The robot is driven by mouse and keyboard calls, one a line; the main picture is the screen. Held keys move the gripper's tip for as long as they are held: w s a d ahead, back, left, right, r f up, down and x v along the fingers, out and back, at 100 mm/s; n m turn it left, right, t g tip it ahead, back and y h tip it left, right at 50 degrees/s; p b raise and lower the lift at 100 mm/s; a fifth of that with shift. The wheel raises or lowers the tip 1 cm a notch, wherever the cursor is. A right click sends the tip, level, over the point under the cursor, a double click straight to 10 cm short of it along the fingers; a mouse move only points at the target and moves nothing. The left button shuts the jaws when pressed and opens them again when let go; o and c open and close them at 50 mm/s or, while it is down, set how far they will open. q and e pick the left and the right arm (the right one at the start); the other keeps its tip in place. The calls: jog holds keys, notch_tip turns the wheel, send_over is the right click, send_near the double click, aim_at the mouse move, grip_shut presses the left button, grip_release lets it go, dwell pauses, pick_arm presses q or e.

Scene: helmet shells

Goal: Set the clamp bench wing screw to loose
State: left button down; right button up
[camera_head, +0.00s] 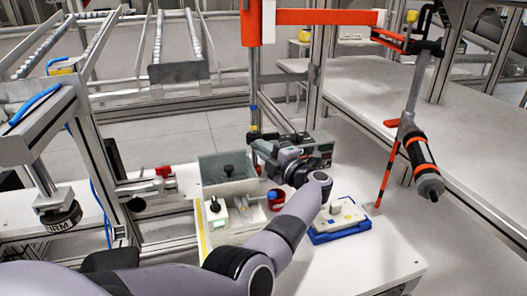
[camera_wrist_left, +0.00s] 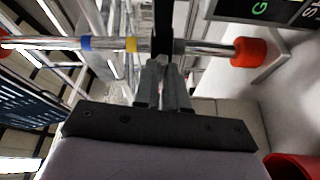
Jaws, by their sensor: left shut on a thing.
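My left arm reaches in from the lower left of the head view. Its gripper (camera_head: 256,140) is at the lower part of an upright post (camera_head: 254,88), beside a grey-green device. In the left wrist view, the two fingers (camera_wrist_left: 165,66) are close together on a narrow black part (camera_wrist_left: 164,22), which seems to be the wing screw. It crosses the shiny post (camera_wrist_left: 205,46), which has blue and yellow bands. The screw's angle and most of its shape are hidden by the fingers. My right gripper is in neither view.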

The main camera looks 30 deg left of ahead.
pick_arm(q)
jog(key=shift+a+f+m+t+y, duration=0.1)
jog(key=shift+m+t+y, duration=0.3)
jog(key=shift+m, duration=0.95)
jog(key=shift+m+t+y, duration=0.2)
jog(key=shift+m+t, duration=0.4)
jog(key=shift+m, duration=0.75)
jog(key=c, duration=1.2)
grip_release()
jog(key=shift+s+f+b, duration=0.1)
jog(key=shift+b, duration=0.2)
